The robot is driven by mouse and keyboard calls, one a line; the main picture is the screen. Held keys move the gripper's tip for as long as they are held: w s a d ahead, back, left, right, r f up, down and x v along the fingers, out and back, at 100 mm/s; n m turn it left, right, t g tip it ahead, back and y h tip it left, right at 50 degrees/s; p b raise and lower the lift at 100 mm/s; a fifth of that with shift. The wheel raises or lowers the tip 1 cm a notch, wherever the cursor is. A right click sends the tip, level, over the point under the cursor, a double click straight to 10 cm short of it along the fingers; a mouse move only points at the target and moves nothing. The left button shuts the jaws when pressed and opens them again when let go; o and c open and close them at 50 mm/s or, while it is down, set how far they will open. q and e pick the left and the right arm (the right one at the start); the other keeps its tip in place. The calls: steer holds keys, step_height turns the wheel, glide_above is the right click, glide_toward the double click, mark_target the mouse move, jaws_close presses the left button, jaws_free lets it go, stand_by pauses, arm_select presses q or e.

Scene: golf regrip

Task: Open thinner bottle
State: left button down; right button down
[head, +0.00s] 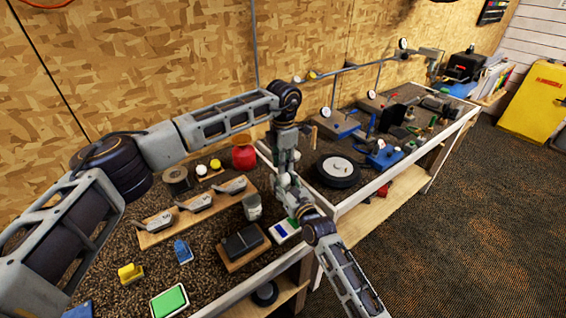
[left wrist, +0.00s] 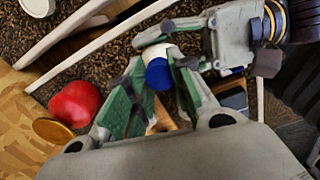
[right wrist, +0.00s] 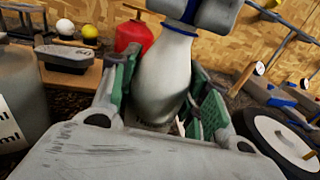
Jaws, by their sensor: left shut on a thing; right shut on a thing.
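The thinner bottle, a pale grey-white bottle (right wrist: 165,78), stands between the green finger pads of my right gripper (right wrist: 163,100), which is shut around its body. Its blue cap (left wrist: 158,73) shows between the green fingers of my left gripper (left wrist: 160,82), which is shut on it from above. In the right wrist view a blue band (right wrist: 181,27) shows at the bottle's neck, just under my left gripper's fingers. In the head view my left gripper (head: 287,163) is directly above my right gripper (head: 289,192), and the two mostly hide the bottle.
The bottle is held over a dark speckled workbench. A red container (head: 244,156) stands behind it, and a wheel (head: 338,171) lies to the right. A wooden board (head: 195,212) with metal tools, a dark block (head: 242,241) and a grey can (head: 252,207) are to the left.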

arm_select(q)
steer(key=n, duration=0.7)
steer(key=shift+n, duration=0.4)
steer(key=n, duration=0.6)
steer(key=shift+n, duration=0.4)
steer(key=n, duration=0.7)
steer(key=shift+w, duration=0.1)
steer(key=n, duration=0.3)
steer(key=shift+n, duration=0.4)
steer(key=shift+r+n, duration=0.1)
steer(key=shift+n, duration=1.8)
steer(key=shift+r, duration=1.15)
